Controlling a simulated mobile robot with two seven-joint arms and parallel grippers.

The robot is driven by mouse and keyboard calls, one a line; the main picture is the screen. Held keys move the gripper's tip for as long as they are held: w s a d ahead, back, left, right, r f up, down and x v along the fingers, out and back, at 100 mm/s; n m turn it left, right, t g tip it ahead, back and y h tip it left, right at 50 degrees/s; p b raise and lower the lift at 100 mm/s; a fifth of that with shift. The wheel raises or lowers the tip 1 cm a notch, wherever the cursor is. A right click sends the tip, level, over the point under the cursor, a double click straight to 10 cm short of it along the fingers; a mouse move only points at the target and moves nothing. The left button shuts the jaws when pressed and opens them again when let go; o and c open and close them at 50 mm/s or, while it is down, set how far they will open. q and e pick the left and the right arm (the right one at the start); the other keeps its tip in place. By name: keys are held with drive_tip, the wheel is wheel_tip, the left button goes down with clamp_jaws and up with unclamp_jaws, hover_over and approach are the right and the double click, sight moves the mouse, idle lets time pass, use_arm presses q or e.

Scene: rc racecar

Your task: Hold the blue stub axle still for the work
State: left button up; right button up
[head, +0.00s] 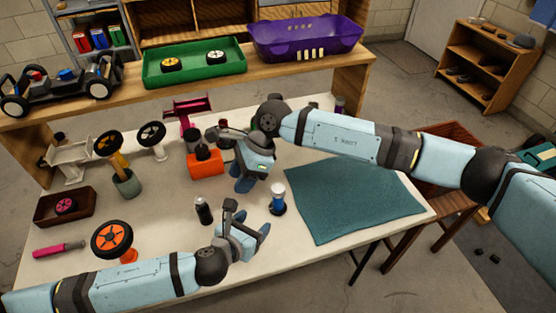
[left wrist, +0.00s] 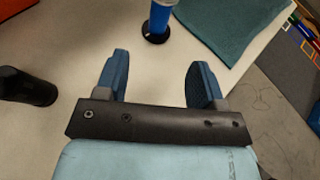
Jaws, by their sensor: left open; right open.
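The blue stub axle (head: 278,198) appears to be the small upright blue and white piece on a dark round foot, standing on the white table left of the teal mat. It also shows in the left wrist view (left wrist: 160,16), top cut off by the frame edge. My left gripper (head: 257,237) is open and empty, low over the table in front of the axle. In the left wrist view its blue fingers (left wrist: 157,72) are apart, and the axle stands beyond their tips, apart from them. My right gripper (head: 245,184) is open, behind and left of the axle.
A dark bottle-like piece (head: 203,211) stands left of my left gripper. An orange wheel (head: 112,239), a brown tray (head: 64,206) and an orange block (head: 205,164) are further left. The teal mat (head: 350,198) is bare. A shelf behind holds a green tray (head: 194,64) and purple bin (head: 305,38).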

use_arm(q)
drive_tip(key=shift+w+d, duration=0.15)
drive_tip(key=shift+w, duration=0.05)
drive_tip(key=x, duration=1.3)
drive_tip(key=shift+w, duration=0.15)
use_arm(e)
drive_tip(key=w+d+n+t+h, duration=0.1)
drive_tip(key=w+d+t+h, duration=0.1)
drive_tip(key=w+d+h, duration=0.3)
drive_tip(key=d, duration=0.3)
drive_tip(key=shift+w+d+f+n+t+h, duration=0.2)
drive_tip(key=shift+w+f+n+t+h, duration=0.1)
drive_tip(key=shift+t, duration=0.1)
use_arm(q)
drive_tip(key=c, duration=1)
drive_tip(key=shift+c, duration=0.2)
use_arm(e)
drive_tip(key=o, duration=0.4)
drive_tip(key=g+y, duration=0.2)
drive_tip(key=y, duration=0.2)
approach(280, 187)
drive_tip(key=shift+n, duration=0.4)
drive_tip(key=x, duration=0.8)
drive_tip(key=shift+a+f, duration=0.1)
drive_tip(key=shift+f, duration=0.25)
